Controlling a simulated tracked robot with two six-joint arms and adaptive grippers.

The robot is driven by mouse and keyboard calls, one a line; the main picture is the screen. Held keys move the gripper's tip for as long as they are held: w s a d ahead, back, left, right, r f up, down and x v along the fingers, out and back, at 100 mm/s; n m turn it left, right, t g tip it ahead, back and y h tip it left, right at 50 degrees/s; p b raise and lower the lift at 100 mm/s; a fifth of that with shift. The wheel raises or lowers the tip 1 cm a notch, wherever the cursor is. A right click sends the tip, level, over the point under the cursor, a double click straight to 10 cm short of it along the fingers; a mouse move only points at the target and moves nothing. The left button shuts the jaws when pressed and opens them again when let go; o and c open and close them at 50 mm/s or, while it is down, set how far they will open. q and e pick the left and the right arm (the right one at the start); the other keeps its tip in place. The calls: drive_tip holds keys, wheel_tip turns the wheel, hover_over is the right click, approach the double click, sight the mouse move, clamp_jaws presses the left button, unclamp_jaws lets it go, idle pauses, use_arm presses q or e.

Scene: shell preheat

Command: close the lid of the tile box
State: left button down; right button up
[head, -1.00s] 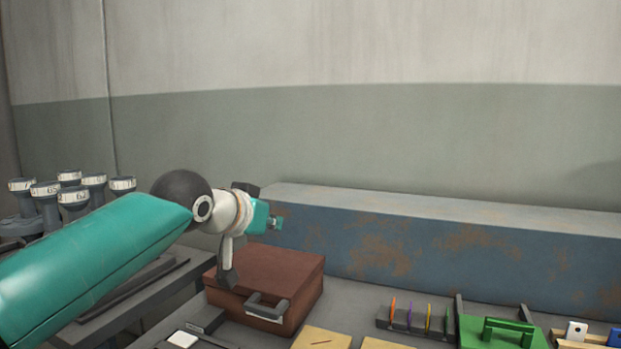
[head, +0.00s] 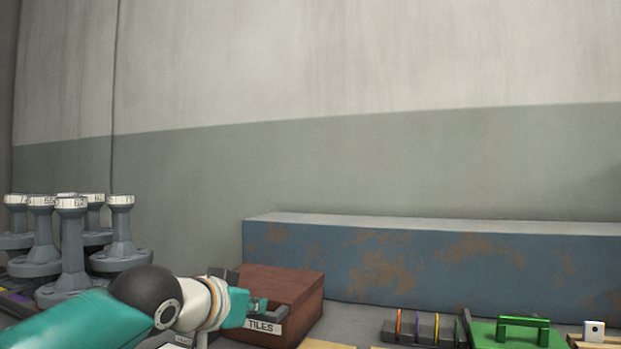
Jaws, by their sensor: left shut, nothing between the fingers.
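The tile box (head: 306,308) is a brown box at the lower middle of the head view, with a dark handle and a "TILES" label (head: 265,327) on its front. Its lid (head: 285,277) looks flat and level on top, with no gap that I can make out. My left gripper (head: 263,304) is shut and empty at the box's front left, by the handle. It overlaps the box in the picture, and I cannot tell whether it touches. My left wrist hides the box's left side. My right gripper is not in view.
A long rusty blue beam (head: 430,257) lies behind the box along the wall. Several grey labelled flanged posts (head: 72,245) stand at the left. A rack with coloured discs (head: 418,326) and a green case (head: 510,333) stand to the right.

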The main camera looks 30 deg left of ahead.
use_arm(q)
drive_tip(key=shift+d+f+g, duration=0.2)
drive_tip(key=shift+f+g, duration=0.2)
drive_tip(key=shift+f, duration=0.95)
wheel_tip(320, 180, up, 6)
drive_tip(key=p, duration=0.4)
drive_tip(key=s+d+f, duration=0.1)
drive_tip(key=s+f, duration=0.2)
drive_tip(key=s, duration=0.6)
drive_tip(key=shift+s+t+b, duration=0.2)
drive_tip(key=shift+t+b, duration=0.1)
drive_tip(key=shift+t, duration=0.1)
